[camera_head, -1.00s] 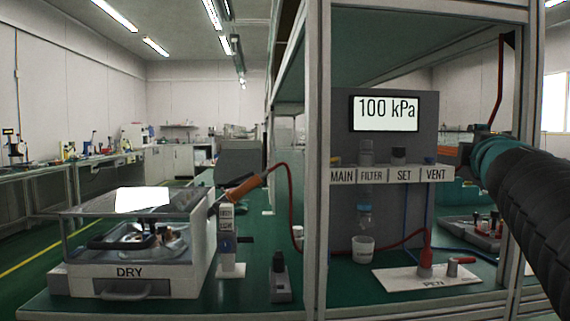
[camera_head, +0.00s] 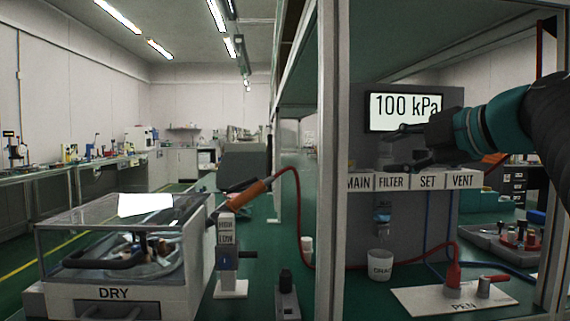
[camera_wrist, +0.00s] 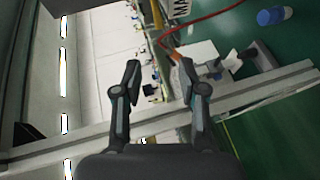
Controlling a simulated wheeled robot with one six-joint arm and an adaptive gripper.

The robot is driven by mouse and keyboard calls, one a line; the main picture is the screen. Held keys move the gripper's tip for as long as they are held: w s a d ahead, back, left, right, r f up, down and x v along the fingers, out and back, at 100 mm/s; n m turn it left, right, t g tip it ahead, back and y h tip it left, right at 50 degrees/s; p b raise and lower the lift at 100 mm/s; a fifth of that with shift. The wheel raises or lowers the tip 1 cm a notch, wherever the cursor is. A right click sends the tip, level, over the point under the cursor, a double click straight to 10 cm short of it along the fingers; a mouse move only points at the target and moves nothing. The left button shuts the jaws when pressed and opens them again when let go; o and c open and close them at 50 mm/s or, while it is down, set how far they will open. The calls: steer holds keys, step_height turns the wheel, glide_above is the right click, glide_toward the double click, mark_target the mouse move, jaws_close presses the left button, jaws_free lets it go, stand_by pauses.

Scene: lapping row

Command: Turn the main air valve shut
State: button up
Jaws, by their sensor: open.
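The MAIN label (camera_head: 359,182) is at the left end of the panel's label strip, partly behind the frame post. I cannot make out the main air valve's handle in either view. The gauge (camera_head: 405,111) above reads 100 kPa. My gripper (camera_head: 393,148) is open and empty, its fingers pointing left across the picture, in front of the panel above the FILTER label (camera_head: 392,182). In the wrist view the two fingers of my gripper (camera_wrist: 160,70) are spread with nothing between them.
A frame post (camera_head: 333,150) stands just left of the panel. A red hose (camera_head: 297,200) runs behind it to the orange handle (camera_head: 247,194). A DRY box (camera_head: 120,275) is at left. A cup (camera_head: 379,263) and PEN plate (camera_head: 425,300) are below.

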steer(key=b+x, duration=0.1)
steer(key=x, duration=1.1)
steer(key=shift+w+a, duration=0.2)
steer(key=shift+w, duration=0.15)
jaws_close()
